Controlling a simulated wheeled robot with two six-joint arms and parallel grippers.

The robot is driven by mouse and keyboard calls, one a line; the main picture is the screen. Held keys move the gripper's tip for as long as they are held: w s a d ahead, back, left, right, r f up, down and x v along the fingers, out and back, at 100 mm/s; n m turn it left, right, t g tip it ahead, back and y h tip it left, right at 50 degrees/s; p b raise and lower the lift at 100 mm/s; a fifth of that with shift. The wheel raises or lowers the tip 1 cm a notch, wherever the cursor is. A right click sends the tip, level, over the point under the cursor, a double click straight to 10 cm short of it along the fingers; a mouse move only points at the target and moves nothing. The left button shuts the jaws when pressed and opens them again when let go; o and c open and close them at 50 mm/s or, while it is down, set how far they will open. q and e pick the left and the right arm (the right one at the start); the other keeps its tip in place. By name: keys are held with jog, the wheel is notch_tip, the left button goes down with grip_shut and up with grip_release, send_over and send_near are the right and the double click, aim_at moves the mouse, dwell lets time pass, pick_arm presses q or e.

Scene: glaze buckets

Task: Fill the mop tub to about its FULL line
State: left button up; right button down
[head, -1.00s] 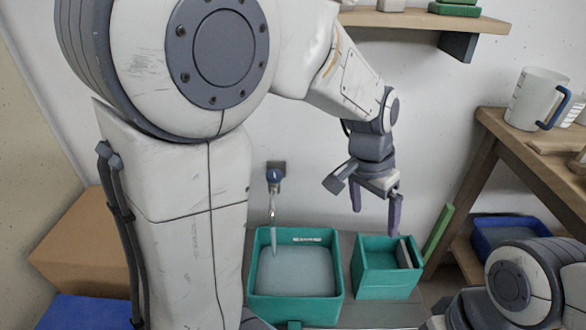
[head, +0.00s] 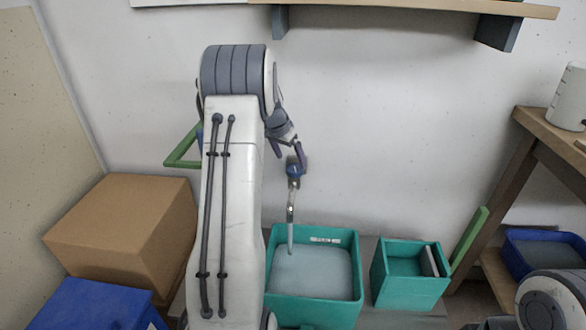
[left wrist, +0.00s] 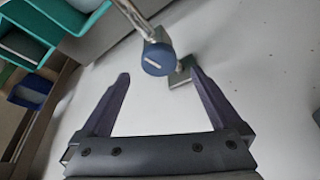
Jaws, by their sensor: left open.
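The mop tub (head: 312,285) is a teal tub below the wall tap, holding pale water. A white label (head: 325,240) marked FULL is on its inside back wall, and the water surface lies below it. The tap has a blue knob (head: 293,169) and a metal spout (head: 290,208). A thin stream (head: 290,238) runs from the spout into the tub. My left gripper (head: 295,154) is at the knob, partly hidden by my arm. In the left wrist view, the gripper (left wrist: 160,75) is open, with the knob (left wrist: 158,60) ahead between its fingertips, not gripped.
A smaller teal divided bin (head: 410,280) stands right of the tub. A cardboard box (head: 120,225) and a blue box (head: 95,308) are at left. A wooden shelf unit (head: 530,150) with a blue bin (head: 550,255) is at right.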

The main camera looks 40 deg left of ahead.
aim_at(294, 167)
pick_arm(q)
jog(key=shift+b+x, duration=0.4)
jog(key=shift+x, duration=1.8)
